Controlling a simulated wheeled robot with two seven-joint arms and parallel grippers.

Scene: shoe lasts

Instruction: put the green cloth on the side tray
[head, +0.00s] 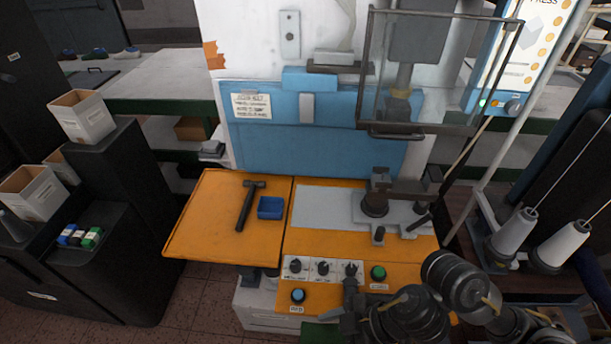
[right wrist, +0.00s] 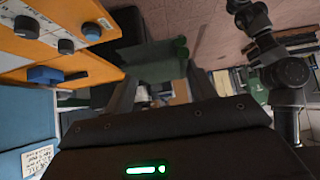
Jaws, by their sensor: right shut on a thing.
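The green cloth (head: 320,333) shows at the bottom edge of the head view, partly cut off, below the front of the orange table. In the right wrist view the green cloth (right wrist: 160,62) hangs between the fingertips. My right gripper (head: 338,318) is shut on it, just in front of the control panel; its fingers also show in the right wrist view (right wrist: 157,88). The side tray (head: 205,225) is the orange surface on the left of the press table. It holds a hammer (head: 246,205) and a small blue box (head: 271,208). My left gripper is not visible.
The control panel with knobs (head: 322,268) and a green button (head: 378,273) is close to my right gripper. The press with its clear guard (head: 430,75) stands behind. Thread cones (head: 558,246) stand at the right. The side tray's left and front parts are bare.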

